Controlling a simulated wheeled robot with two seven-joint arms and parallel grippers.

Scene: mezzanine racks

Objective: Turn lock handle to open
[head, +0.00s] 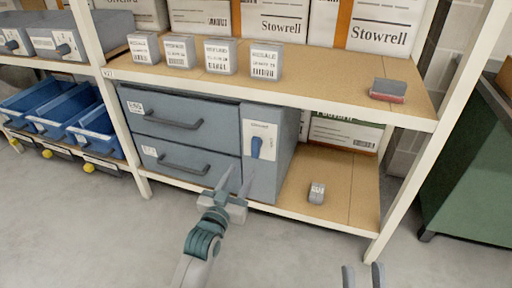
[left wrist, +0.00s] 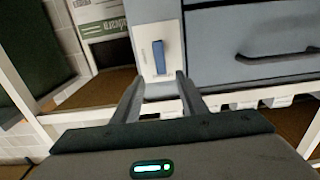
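The lock handle (head: 256,147) is a small blue lever on a white plate (head: 263,135), on the right front of a grey two-drawer cabinet (head: 195,137). It hangs about vertical. In the left wrist view the handle (left wrist: 159,57) stands just beyond the fingertips, near the middle. My left gripper (head: 235,183) is open and empty, below and in front of the handle and apart from it. It also shows in the left wrist view (left wrist: 157,80), with its two fingers spread. My right gripper (head: 363,275) shows only its two fingertips at the bottom edge, spread apart with nothing between them.
The cabinet sits on the lower shelf (head: 340,180) of a white-framed rack, with a small labelled block (head: 317,193) to its right. The upper shelf (head: 330,85) holds several labelled blocks and a grey-red block (head: 388,90). Blue bins (head: 62,105) stand left. The floor in front is clear.

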